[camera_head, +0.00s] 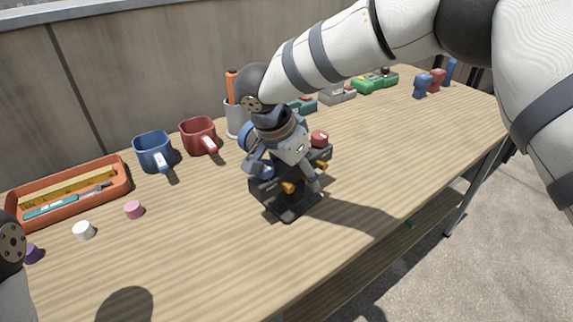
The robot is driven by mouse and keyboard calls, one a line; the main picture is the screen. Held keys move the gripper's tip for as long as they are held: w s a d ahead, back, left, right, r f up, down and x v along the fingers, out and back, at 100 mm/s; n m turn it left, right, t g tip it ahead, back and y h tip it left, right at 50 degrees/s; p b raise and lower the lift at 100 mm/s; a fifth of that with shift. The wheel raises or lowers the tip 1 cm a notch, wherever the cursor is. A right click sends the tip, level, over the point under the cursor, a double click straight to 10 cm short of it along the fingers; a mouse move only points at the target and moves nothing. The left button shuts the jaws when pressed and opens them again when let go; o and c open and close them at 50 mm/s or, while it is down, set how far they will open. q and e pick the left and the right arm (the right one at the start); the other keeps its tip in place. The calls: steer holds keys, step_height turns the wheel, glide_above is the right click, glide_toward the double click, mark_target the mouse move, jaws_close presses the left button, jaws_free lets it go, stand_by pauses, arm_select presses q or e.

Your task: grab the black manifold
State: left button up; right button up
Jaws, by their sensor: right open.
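The black manifold (291,207) stands on the wooden bench near the middle of the head view. It has a dark body, yellow fittings, a red knob at its right and a blue knob at its left. My right gripper (286,174) points down over it, fingers open, and covers much of its upper part. One finger is at the manifold's left side and the other hangs in front of its right part. I cannot tell whether they touch it. My left gripper is out of view; only part of my left arm shows at the left edge.
An orange tray (127,185) with tools, a blue mug (153,151) and a red mug (198,134) stand along the back left. A grey cup (234,122) stands behind my gripper. Small caps lie at left. Gauges and clamps stand at far right. The bench front (400,180) is clear.

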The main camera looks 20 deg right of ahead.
jaws_close()
steer(key=shift+r, duration=0.1)
